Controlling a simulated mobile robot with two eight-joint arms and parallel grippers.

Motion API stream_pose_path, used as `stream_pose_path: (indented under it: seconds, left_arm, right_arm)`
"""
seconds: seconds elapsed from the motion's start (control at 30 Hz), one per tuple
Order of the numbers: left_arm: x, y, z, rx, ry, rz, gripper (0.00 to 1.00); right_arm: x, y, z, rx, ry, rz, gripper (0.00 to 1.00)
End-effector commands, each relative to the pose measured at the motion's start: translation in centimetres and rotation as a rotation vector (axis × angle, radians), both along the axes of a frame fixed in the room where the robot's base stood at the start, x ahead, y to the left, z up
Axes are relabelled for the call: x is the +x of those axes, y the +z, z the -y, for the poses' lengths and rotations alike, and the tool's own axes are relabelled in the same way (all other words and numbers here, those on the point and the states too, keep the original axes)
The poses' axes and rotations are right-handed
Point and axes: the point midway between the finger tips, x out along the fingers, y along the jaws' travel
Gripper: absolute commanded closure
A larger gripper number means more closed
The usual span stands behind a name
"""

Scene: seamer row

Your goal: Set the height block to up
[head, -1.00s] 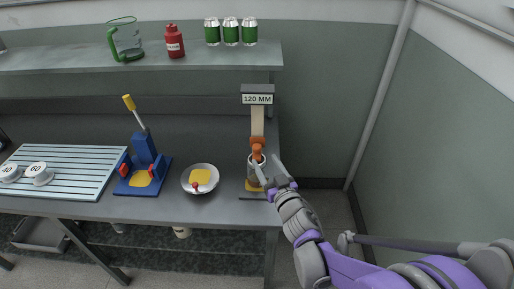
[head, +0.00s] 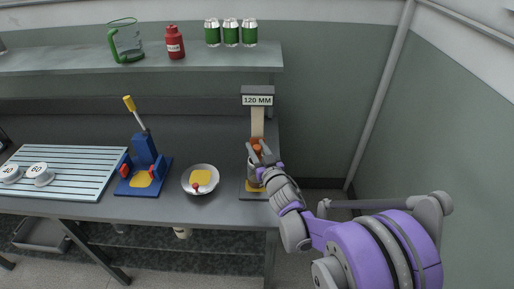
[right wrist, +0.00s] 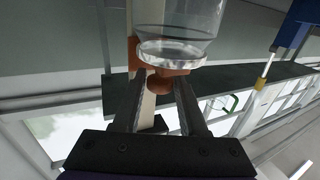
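The height stand (head: 257,122) with a "120 MM" sign is at the right end of the bench. An orange height block (head: 257,147) sits partway up its pale post, partly hidden by my right gripper (head: 260,157). In the right wrist view the block's round orange knob (right wrist: 166,84) shows near the tips of my right gripper (right wrist: 160,85). The two dark fingers stand apart, one on each side of the knob; I cannot tell whether they touch it. A clear glass cylinder (right wrist: 180,22) is close beside the block. My left gripper is out of view.
Farther left are a blue lever press (head: 144,150) and a slatted rack (head: 75,173) with white weights. A shelf (head: 180,61) with cans runs above. Bare bench lies between bowl and stand.

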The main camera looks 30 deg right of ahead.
Motion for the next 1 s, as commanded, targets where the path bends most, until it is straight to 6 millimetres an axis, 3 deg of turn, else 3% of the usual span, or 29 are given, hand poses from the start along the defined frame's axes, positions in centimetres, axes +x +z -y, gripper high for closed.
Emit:
stream_pose_path:
  seconds: [0.03, 0.2, 1.0]
  left_arm:
    - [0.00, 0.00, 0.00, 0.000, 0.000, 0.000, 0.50]
    - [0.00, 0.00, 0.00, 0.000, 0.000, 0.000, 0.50]
    - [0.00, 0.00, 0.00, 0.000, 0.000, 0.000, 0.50]
  right_arm:
    - [-0.01, 0.00, 0.00, 0.000, 0.000, 0.000, 0.69]
    - [-0.02, 0.00, 0.00, 0.000, 0.000, 0.000, 1.00]
    - [-0.03, 0.01, 0.00, 0.000, 0.000, 0.000, 1.00]
